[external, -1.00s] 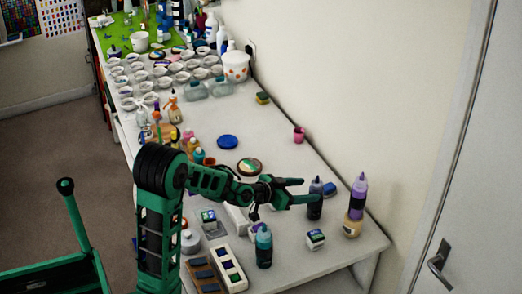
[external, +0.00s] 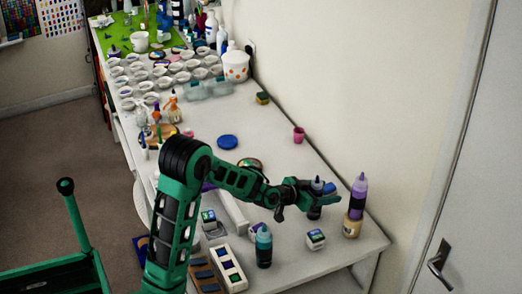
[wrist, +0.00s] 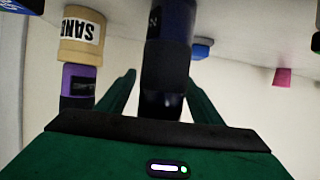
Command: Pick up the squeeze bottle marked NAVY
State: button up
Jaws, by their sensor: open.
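The NAVY squeeze bottle (external: 314,213) is dark and stands upright on the right part of the white table. In the wrist view the dark bottle (wrist: 170,45) hangs inverted in the picture, with a letter N partly visible on it. My gripper (external: 322,194) is at the bottle's upper part. In the wrist view my gripper (wrist: 160,100) is open, with one green finger on each side of the bottle. I cannot tell whether either finger touches it.
A teal bottle (external: 264,247) and a small white box (external: 315,239) stand nearer. A wall runs behind.

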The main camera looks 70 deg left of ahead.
jog(key=c, duration=1.3)
jog(key=shift+r, duration=0.1)
